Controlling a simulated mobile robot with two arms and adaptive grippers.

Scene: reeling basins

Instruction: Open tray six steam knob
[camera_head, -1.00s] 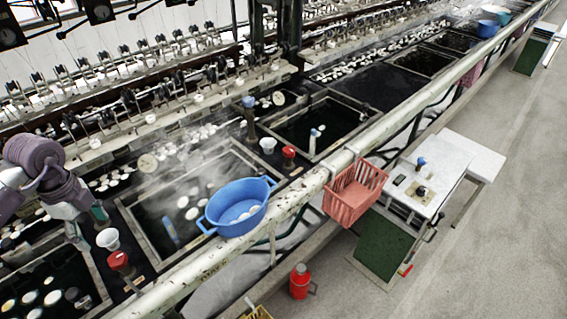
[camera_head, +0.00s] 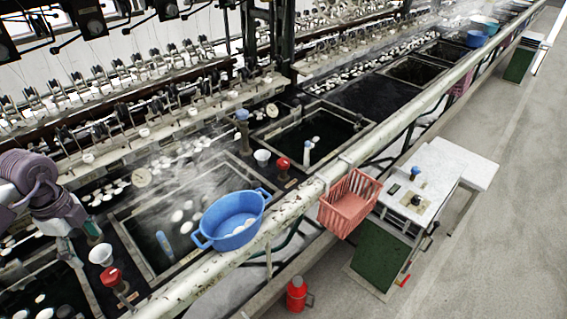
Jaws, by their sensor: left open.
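Two red knobs stand on the basin edge. The near red knob (camera_head: 112,277) is at lower left, beside a white cup (camera_head: 101,254). The farther red knob (camera_head: 284,165) is by the middle basins. I cannot read any tray number, so I cannot tell which is tray six's. My left gripper (camera_head: 73,256) is open, pointing down at the left, beside a teal-topped post (camera_head: 92,230) and apart from the near red knob. Its fingertips are small and partly hard to make out. My right gripper is not in view.
A blue tub (camera_head: 232,236) sits on the front rail by the steaming basin. A blue-topped post (camera_head: 242,116) and another white cup (camera_head: 262,156) stand near the farther red knob. A red basket (camera_head: 349,204) hangs outside the rail.

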